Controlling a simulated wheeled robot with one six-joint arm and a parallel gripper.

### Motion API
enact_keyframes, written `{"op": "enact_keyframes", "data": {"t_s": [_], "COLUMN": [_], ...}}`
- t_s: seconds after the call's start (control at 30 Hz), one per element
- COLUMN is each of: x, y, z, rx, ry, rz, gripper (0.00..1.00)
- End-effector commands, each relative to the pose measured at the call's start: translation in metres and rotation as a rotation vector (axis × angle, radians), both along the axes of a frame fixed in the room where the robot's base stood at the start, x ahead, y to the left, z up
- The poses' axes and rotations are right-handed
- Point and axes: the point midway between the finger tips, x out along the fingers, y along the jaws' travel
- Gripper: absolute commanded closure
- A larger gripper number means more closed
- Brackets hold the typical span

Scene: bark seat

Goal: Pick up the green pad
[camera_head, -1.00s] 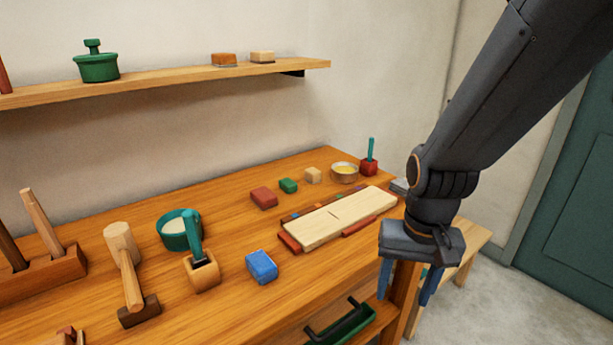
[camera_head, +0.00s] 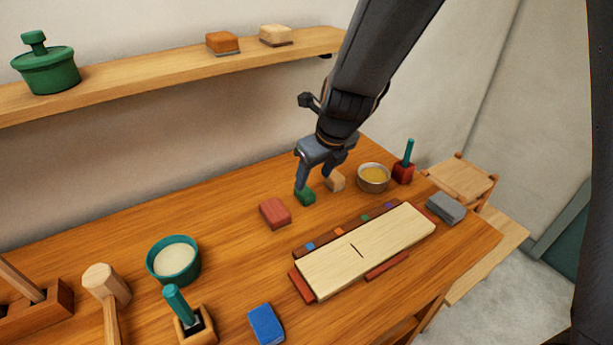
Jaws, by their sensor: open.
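The green pad (camera_head: 305,198) is a small green block on the wooden bench, between a red block and a pale wooden block. My gripper (camera_head: 314,182) is open and reaches down from above, with one finger right at the back of the green pad in this view and the other near the pale block. I cannot tell whether the finger touches the pad. The top back part of the pad is partly hidden by the finger.
The red block (camera_head: 275,213) and pale block (camera_head: 335,181) stand close on either side. A bowl with yellow contents (camera_head: 373,178) is to the right. A pale board (camera_head: 367,250) lies in front. A shelf (camera_head: 170,85) is behind.

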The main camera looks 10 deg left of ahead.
Motion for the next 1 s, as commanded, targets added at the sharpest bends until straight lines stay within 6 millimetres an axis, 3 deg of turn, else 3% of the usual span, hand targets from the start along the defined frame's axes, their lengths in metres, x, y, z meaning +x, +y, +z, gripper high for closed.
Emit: {"op": "enact_keyframes", "data": {"t_s": [0.17,0.7,1.0], "x": [0.004,0.022,0.023], "y": [0.009,0.02,0.024], "z": [-0.005,-0.068,-0.072], "rx": [0.028,0.028,0.028], "ry": [0.011,0.011,0.01], "rz": [-0.068,-0.072,-0.067], "gripper": [0.47,0.47,0.47]}}
